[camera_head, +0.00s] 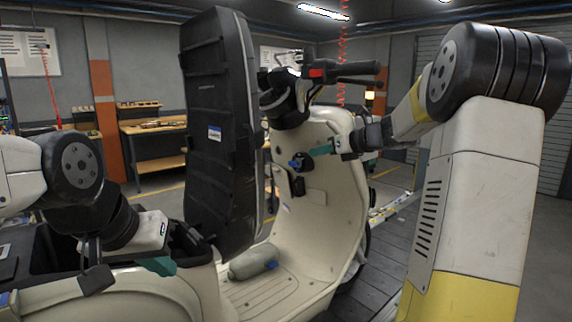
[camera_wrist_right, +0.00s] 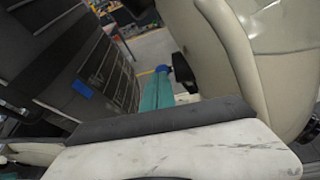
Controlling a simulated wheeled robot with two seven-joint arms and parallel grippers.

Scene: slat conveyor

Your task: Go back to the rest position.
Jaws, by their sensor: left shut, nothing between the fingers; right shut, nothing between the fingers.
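A cream scooter (camera_head: 318,225) stands in the middle of the head view, its black seat (camera_head: 212,130) raised upright. My right gripper (camera_head: 322,150) is shut and empty in front of the inner leg shield, close to a blue knob (camera_head: 296,163). In the right wrist view its teal fingers (camera_wrist_right: 155,92) are together, with the blue knob (camera_wrist_right: 184,74) just beyond the tips; I cannot tell whether they touch. My left gripper (camera_head: 160,266) is shut and empty, low at the left, over the scooter's rear body by the open seat bay.
A grey bottle-like item (camera_head: 252,262) with a blue end lies on the scooter's footboard. The handlebar (camera_head: 345,72) is above my right gripper. The raised seat stands between my two grippers. Workbenches (camera_head: 155,145) stand at the back; the slat conveyor (camera_head: 385,240) runs at the right.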

